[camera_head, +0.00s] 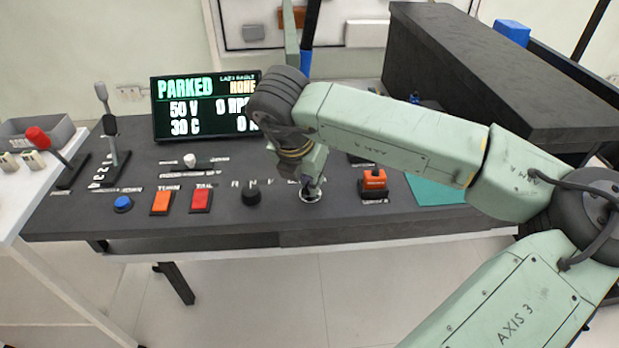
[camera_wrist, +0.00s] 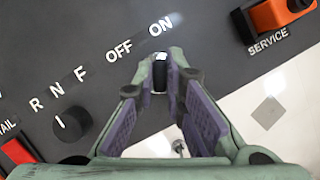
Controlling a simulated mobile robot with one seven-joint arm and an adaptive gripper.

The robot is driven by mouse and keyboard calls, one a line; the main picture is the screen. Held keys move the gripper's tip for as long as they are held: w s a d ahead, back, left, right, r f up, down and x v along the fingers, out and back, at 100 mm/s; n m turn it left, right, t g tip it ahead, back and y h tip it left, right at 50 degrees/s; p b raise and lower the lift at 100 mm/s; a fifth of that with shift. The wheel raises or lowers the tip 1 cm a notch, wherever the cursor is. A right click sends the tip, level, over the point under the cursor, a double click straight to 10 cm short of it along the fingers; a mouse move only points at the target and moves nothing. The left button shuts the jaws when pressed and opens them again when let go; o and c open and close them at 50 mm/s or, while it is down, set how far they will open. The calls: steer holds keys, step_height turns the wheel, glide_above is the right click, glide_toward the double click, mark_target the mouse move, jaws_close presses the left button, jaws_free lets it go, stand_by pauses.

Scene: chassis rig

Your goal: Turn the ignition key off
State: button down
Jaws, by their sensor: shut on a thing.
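My gripper (camera_wrist: 161,66) reaches down to the front edge of the dark console, with its fingertips on both sides of the ignition key (camera_wrist: 160,78). It is shut on the key, and only a narrow dark and pale part of the key shows between the fingers. The words OFF and ON are printed beside the key in the wrist view, OFF to the left and ON just above. In the head view my gripper (camera_head: 312,186) stands over a round metal ring (camera_head: 311,195) on the console and hides the key.
A black R N F knob (camera_head: 251,197) and red and orange buttons (camera_head: 201,200) lie left of my gripper. An orange SERVICE switch (camera_head: 374,180) stands to the right. The screen (camera_head: 205,105) behind reads PARKED, 50 V, 30 C. A dark raised block (camera_head: 480,75) stands at the back right.

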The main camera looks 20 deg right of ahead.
steer(key=shift+f+n+b, duration=0.2)
steer(key=shift+n+b, duration=0.1)
steer(key=shift+b, duration=0.5)
steer(key=shift+f+n+t+y+b, duration=0.15)
steer(key=shift+n+t+y+b, duration=0.15)
steer(key=shift+n+b, duration=0.6)
steer(key=n+y+b, duration=0.1)
steer(key=n+b, duration=0.1)
steer(key=b, duration=0.2)
steer(key=shift+d, duration=0.1)
steer(key=n+b, duration=0.1)
steer(key=n+y+b, duration=0.1)
steer(key=n+b, duration=0.1)
steer(key=shift+r+n+t, duration=0.2)
steer(key=shift+n+t, duration=0.1)
steer(key=shift+t, duration=0.1)
steer(key=shift+d+r+n+y+b, duration=0.15)
steer(key=shift+n+y+b, duration=0.65)
steer(key=shift+n, duration=1.1)
steer(key=c, duration=1.7)
jaws_free()
steer(key=shift+o, duration=0.2)
